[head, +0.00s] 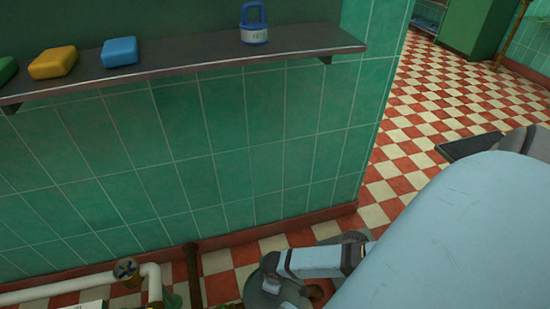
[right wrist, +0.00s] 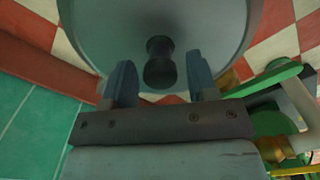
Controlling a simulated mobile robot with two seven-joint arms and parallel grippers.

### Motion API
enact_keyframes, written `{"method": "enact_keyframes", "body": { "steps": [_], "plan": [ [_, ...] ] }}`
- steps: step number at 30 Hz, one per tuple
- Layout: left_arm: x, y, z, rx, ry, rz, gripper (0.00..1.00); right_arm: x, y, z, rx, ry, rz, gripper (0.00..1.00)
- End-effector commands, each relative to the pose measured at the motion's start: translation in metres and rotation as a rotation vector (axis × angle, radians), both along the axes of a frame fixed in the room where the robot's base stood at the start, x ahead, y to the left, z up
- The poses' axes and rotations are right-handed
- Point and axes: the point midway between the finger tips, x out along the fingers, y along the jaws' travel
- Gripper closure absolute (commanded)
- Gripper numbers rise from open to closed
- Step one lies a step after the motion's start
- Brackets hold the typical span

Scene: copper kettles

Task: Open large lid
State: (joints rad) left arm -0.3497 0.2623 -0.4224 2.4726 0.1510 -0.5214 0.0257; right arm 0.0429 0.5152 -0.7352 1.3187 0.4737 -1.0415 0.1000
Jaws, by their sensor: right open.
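A large round grey lid (right wrist: 205,30) fills the top of the right wrist view, with a dark knob (right wrist: 159,62) at its middle. My right gripper (right wrist: 161,72) is open, with one blue finger on each side of the knob and a gap on both sides. Whether the fingers touch the lid surface, I cannot tell. In the head view, a grey rounded surface (head: 268,299), which looks like the lid, shows at the bottom edge, partly hidden by my right arm and gripper. My left gripper is in neither view.
A wall shelf (head: 200,62) holds a yellow block (head: 53,63), a blue block (head: 120,52) and a blue padlock-shaped object (head: 254,24). White pipes (head: 70,284) with a valve (head: 126,270) run low at left. Green and brass parts (right wrist: 285,145) stand beside the lid. Checkered floor lies open at right.

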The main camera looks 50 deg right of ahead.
Motion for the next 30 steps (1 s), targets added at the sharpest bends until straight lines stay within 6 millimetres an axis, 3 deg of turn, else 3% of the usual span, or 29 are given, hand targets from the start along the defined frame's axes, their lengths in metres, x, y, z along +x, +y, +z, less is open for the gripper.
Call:
{"method": "enact_keyframes", "body": {
  "steps": [4, 14, 17, 21, 30],
  "plan": [
    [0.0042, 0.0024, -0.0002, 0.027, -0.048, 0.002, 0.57, 0.0001, -0.0001, -0.0150, 0.000, -0.001, 0.000, 0.47],
    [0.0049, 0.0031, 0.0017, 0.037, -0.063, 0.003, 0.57, 0.0000, -0.0001, -0.0168, 0.000, -0.001, 0.001, 0.47],
    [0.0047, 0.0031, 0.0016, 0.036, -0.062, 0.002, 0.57, 0.0001, -0.0001, -0.0167, 0.000, -0.001, 0.001, 0.66],
    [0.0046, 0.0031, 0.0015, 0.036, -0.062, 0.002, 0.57, 0.0002, -0.0002, -0.0167, 0.000, -0.001, 0.000, 0.98],
    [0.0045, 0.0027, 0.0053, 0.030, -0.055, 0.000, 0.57, -0.0029, -0.0046, -0.0152, 0.000, 0.000, 0.016, 1.00]
  ]
}}
